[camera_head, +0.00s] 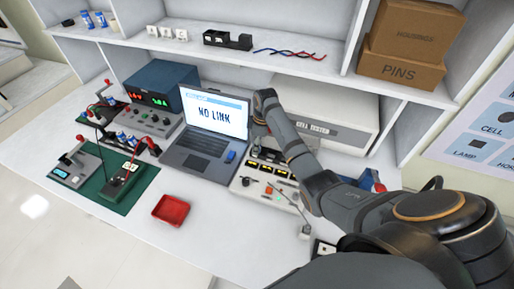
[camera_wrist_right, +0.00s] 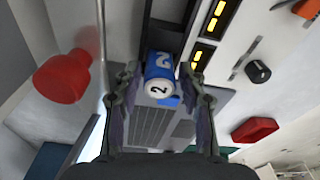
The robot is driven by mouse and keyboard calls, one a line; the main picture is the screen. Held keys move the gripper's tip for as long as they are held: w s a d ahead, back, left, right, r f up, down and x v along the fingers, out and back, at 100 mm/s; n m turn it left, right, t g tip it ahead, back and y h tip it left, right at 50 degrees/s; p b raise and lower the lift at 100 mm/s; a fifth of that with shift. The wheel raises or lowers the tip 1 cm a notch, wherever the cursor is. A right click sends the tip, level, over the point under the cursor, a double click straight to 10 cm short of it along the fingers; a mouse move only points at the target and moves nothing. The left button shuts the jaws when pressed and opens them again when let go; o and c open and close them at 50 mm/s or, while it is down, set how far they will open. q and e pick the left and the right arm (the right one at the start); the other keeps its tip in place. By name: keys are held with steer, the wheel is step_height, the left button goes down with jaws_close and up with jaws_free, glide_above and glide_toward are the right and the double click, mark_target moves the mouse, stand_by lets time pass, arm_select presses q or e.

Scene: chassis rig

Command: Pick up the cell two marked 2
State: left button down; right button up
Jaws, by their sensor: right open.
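The cell marked 2 (camera_wrist_right: 159,80) is a blue cylinder with a white end that carries a black 2, in the right wrist view. My right gripper (camera_wrist_right: 160,98) is open, with one finger on each side of the cell. I cannot tell whether the fingers touch it. In the head view my right gripper (camera_head: 257,147) is small and points down at the back of the panel right of the laptop. I cannot make out the cell under it there. My left gripper is not in view.
The laptop (camera_head: 205,130) reads NO LINK, with a small blue item (camera_head: 231,156) at its right edge. The instrument panel (camera_head: 262,188) has knobs and lit yellow displays. A red tray (camera_head: 171,210) lies in front. A red knob (camera_wrist_right: 65,78) is close in the wrist view.

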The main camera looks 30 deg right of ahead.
steer(key=c, duration=0.8)
jaws_close()
